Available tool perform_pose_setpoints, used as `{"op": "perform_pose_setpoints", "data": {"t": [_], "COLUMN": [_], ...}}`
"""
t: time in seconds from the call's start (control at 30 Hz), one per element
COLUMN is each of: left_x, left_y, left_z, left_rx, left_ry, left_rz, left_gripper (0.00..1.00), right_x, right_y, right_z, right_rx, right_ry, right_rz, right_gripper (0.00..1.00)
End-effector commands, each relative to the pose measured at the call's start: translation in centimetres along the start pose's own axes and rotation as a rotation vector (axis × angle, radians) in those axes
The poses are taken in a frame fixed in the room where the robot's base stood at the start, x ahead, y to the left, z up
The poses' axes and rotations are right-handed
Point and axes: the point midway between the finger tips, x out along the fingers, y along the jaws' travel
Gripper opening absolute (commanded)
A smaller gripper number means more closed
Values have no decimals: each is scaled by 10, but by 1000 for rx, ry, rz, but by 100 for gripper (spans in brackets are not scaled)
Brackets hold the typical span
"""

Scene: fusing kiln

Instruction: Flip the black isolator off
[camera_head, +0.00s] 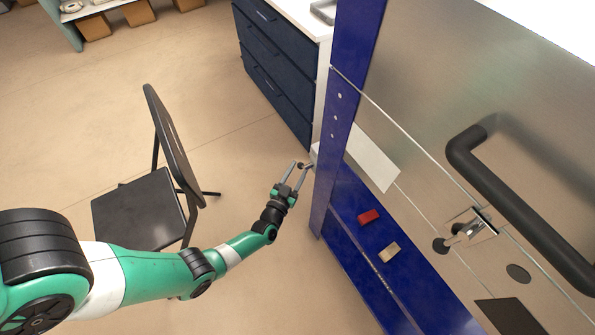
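My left gripper (295,172) is at the near left edge of the blue kiln body (342,120), its fingers apart and pointing towards the kiln's side. A small dark part (301,164), possibly the black isolator, shows at the fingertips beside a pale grey box edge (314,153). I cannot tell whether the fingers touch it, or which way it is set. My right gripper is out of view.
The kiln's steel door has a long black handle (520,205) and a latch (468,230). A red block (369,216) and a tan block (389,252) are on the blue front.

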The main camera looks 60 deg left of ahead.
Motion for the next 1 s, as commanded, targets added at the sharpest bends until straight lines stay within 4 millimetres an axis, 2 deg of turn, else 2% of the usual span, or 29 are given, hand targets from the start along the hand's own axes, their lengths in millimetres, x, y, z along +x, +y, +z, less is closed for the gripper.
{"op": "perform_pose_setpoints", "data": {"t": [0.03,0.23,0.47,0.8,1.0], "left_x": [0,0,0,4,3], "left_y": [0,0,0,-6,-6], "left_z": [0,0,0,-3,-4], "left_rx": [0,0,8,181,208], "left_ry": [0,0,5,117,137], "left_rz": [0,0,-1,-17,-15], "left_gripper": [35,0,0,0,0], "right_x": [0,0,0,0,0], "right_y": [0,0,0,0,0], "right_z": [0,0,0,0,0], "right_rx": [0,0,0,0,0], "right_ry": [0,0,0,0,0], "right_rz": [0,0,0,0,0], "right_gripper": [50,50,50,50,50]}}
